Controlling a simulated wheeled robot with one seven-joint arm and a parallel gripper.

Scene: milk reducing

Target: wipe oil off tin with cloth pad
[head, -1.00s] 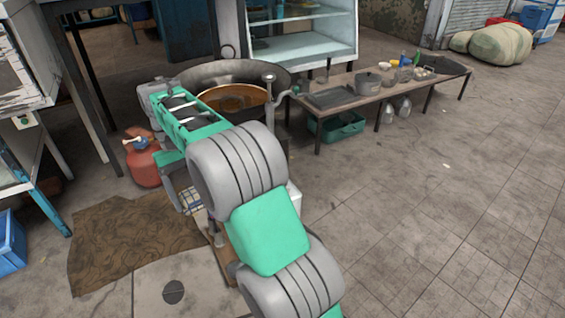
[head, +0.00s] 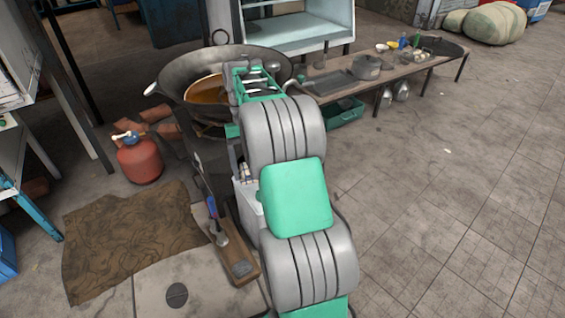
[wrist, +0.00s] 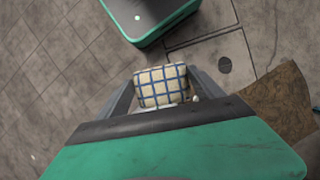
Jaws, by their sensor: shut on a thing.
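A cloth pad (wrist: 162,87), cream with blue checks, is between the fingers of my gripper (wrist: 162,91) in the wrist view. My gripper is shut on it. In the head view my arm hides the gripper and most of the pad's surroundings. A white box-like container (head: 249,207), perhaps the tin, stands low beside the wok stand, partly behind my arm. Whether the pad touches it cannot be told, and no oil can be made out on it.
A large wok (head: 172,86) with brown oil stands behind my arm. A wooden board (head: 240,266) is in front. A low table (head: 327,87) holds pots. The right floor is open.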

